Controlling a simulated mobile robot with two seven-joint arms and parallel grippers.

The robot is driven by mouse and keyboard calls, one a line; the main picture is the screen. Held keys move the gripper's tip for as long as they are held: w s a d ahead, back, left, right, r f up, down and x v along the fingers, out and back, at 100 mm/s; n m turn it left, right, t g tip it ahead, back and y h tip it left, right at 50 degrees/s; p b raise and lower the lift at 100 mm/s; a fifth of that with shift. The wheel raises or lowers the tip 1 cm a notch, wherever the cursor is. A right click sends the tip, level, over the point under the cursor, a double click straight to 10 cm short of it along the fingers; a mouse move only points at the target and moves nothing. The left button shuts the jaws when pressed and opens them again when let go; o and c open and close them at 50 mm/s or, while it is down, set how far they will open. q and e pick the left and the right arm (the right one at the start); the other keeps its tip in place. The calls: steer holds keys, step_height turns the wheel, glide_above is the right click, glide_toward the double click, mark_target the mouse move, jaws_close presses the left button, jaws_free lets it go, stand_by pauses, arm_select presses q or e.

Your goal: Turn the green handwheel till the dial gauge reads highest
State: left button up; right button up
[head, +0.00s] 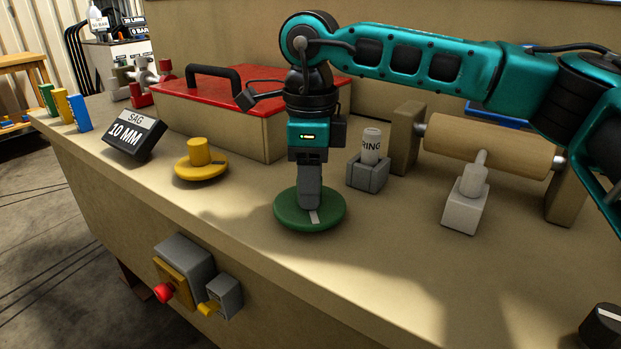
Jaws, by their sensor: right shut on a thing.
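The green handwheel (290,217) lies flat on the bench top, a round disc with a white mark on its near side. My right gripper (309,198) comes straight down over its middle and is shut on it. The fingers hide the part they hold. A dark tilted display (135,134) at the left reads "SAG 10 MM". No round dial face shows in the head view. My left gripper is out of view.
A yellow handwheel (200,170) stands left of the green one. A black knob (603,332) sits at lower right.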

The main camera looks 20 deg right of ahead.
steer(key=shift+m, duration=1.2)
steer(key=o, duration=1.1)
steer(key=shift+c, duration=0.2)
step_height(320, 180, up, 13)
steer(key=p, duration=0.3)
